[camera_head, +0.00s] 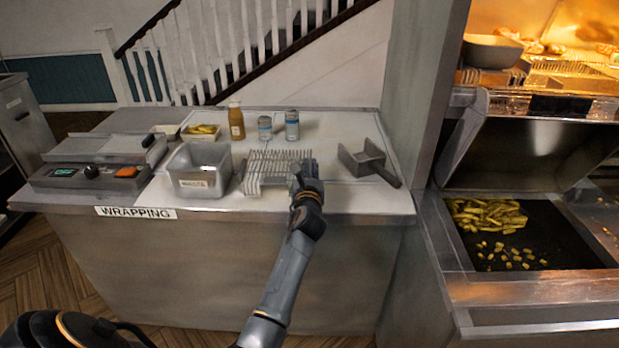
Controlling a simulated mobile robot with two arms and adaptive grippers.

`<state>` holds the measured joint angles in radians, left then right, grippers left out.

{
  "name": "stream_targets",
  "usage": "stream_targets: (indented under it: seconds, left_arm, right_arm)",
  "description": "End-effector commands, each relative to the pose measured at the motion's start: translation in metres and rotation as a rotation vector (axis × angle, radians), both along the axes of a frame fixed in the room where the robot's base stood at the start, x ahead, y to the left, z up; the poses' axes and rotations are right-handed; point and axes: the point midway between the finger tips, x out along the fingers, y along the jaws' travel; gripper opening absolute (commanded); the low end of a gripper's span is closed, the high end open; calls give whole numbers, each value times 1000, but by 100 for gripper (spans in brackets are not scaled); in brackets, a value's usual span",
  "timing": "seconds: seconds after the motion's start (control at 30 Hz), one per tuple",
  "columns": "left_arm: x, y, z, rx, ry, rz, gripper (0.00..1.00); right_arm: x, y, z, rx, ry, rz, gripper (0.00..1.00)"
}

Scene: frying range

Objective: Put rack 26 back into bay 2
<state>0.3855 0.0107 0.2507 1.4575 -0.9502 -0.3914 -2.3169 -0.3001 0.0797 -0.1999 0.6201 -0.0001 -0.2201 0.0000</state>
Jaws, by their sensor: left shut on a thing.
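The gripper's wrist hides part of that end, and the fingers are too small to see clearly. I see no mark that names bay 2. My right gripper is not in view.
The counter (370,203) holds a steel bin (200,172), a scoop (366,160), two cans (292,125), a bottle (236,122), a food tray (201,132) and a wrapping machine (98,175). A pillar (420,90) separates it from the range with fries (486,214).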

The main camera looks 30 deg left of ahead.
Motion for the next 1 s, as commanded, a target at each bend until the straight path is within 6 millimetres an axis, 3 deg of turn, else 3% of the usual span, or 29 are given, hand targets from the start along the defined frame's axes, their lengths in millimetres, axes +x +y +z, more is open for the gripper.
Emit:
stream_targets:
  seconds: [0.07,0.53,0.57,0.6,0.67,1.0]
  left_arm:
    - [0,-2,-16,-4,0,0,0]
    - [-1,-1,-25,4,-1,0,0]
    - [-1,-1,-25,1,1,0,15]
    - [-1,-1,-25,1,1,0,23]
    - [-1,-1,-25,-1,1,0,32]
    - [-1,-1,-26,-1,0,0,32]
  right_arm:
    - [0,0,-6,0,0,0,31]
    - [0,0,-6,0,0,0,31]
    - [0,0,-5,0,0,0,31]
    - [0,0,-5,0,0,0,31]
    - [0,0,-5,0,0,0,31]
    - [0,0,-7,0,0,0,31]
